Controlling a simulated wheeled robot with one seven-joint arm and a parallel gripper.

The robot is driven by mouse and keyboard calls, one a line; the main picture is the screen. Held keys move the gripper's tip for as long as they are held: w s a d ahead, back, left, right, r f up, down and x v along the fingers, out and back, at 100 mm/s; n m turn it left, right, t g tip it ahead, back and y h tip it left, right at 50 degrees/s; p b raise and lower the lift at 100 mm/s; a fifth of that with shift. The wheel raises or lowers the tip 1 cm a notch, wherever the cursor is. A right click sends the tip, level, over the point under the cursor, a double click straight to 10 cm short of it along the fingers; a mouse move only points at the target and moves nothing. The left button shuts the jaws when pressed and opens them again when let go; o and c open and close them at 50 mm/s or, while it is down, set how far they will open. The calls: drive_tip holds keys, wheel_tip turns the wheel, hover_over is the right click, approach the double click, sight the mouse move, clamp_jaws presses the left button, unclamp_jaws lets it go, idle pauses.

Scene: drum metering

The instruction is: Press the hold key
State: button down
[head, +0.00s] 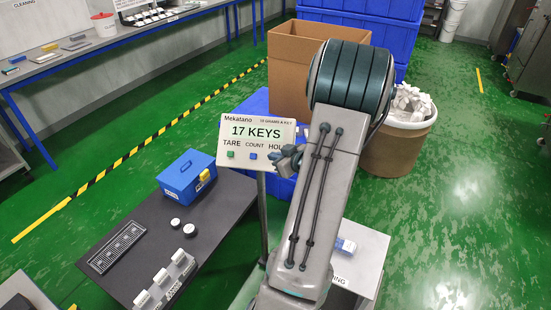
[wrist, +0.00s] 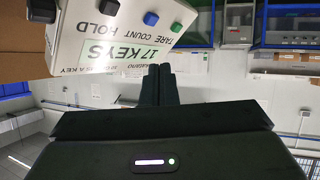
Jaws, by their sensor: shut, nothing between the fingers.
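The indicator panel (head: 256,132) reads "17 KEYS" and stands on a pole, with labels TARE, COUNT and HOLD. The green key (head: 230,155) and blue key (head: 253,156) show under TARE and COUNT. In the head view my arm hides the hold key.
A blue box (head: 186,175) and several white pieces stand on a dark table (head: 150,230) at left. A cardboard box (head: 290,75), blue crates (head: 375,35) and a filled bin (head: 398,145) stand behind my arm. Green floor is open at right.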

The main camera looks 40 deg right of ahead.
drive_tip(key=shift+f, duration=0.15)
drive_tip(key=w+d+f+b, duration=0.3)
drive_tip(key=d+f+b, duration=0.1)
drive_tip(key=d+f, duration=0.1)
drive_tip(key=shift+w+f, duration=0.3)
drive_tip(key=shift+f, duration=0.2)
idle(2.2)
drive_tip(key=shift+w+d+f, duration=0.2)
drive_tip(key=shift+d+f, duration=0.05)
drive_tip(key=shift+f, duration=0.05)
drive_tip(key=shift+w+d+f, duration=0.15)
drive_tip(key=shift+d+f, duration=0.05)
drive_tip(key=shift+f, duration=0.05)
idle(0.7)
drive_tip(key=shift+r, duration=0.1)
drive_tip(key=shift+s+a+r+p, duration=0.35)
drive_tip(key=shift+a+r+p, duration=0.05)
drive_tip(key=shift+a+r, duration=0.05)
idle(0.4)
